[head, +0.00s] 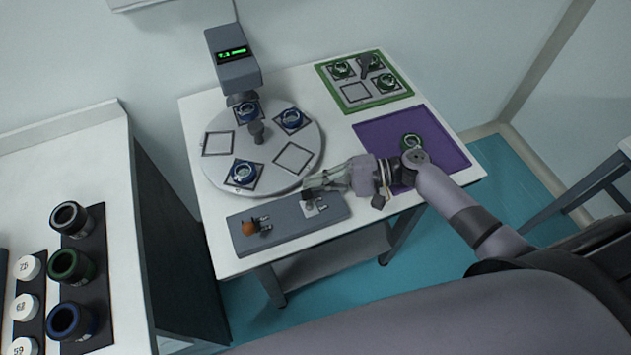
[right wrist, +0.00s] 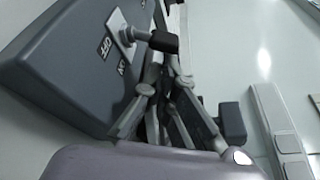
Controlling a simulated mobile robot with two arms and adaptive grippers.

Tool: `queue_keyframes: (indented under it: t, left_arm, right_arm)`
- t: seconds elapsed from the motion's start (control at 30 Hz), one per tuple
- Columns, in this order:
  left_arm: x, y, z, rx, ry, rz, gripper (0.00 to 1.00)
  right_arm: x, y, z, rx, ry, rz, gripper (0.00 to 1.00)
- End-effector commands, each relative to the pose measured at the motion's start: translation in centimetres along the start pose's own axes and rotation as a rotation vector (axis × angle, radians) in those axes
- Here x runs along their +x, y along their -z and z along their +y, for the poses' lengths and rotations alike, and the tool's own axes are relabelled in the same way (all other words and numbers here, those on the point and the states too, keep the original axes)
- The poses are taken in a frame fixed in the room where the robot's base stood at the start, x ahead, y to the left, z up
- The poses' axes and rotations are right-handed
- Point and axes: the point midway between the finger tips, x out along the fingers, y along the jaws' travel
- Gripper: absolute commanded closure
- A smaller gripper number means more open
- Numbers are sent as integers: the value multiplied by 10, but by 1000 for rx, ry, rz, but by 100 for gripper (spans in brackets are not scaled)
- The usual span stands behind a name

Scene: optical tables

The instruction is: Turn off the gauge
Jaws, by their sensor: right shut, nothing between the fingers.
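The gauge (head: 232,55) is a grey box at the back of the table, and its display is lit green. A grey control panel (head: 290,228) lies along the table's front edge. Its right end carries a toggle switch on a light plate; the switch (right wrist: 150,40) shows a dark-tipped lever in the right wrist view, with OFF and ON marks beside it. My right gripper (head: 318,188) is shut and empty, right at the switch. In the right wrist view its fingers (right wrist: 172,78) are close beside the lever; I cannot tell whether they touch. My left gripper is not in view.
An orange knob (head: 249,228) is on the panel's left end. A round turntable (head: 222,172) with blue-ringed parts stands behind. A green tray (head: 348,102) and a purple mat (head: 378,130) lie to the right. A side counter (head: 100,140) at left holds dark jars.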

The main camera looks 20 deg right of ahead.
Motion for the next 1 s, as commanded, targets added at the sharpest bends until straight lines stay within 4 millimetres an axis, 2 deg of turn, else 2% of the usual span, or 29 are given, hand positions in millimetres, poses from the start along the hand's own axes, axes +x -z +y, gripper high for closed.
queue_keyframes:
  t: [0.67, 0.87, 1.0]
  left_arm:
    - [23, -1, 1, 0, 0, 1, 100]
    - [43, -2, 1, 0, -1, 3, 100]
    - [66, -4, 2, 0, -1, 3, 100]
  right_arm:
    - [-1, -3, 0, -122, 43, -1, 100]
    - [-2, -5, 1, -222, 80, 0, 100]
    - [-2, -8, 2, -334, 119, -1, 100]
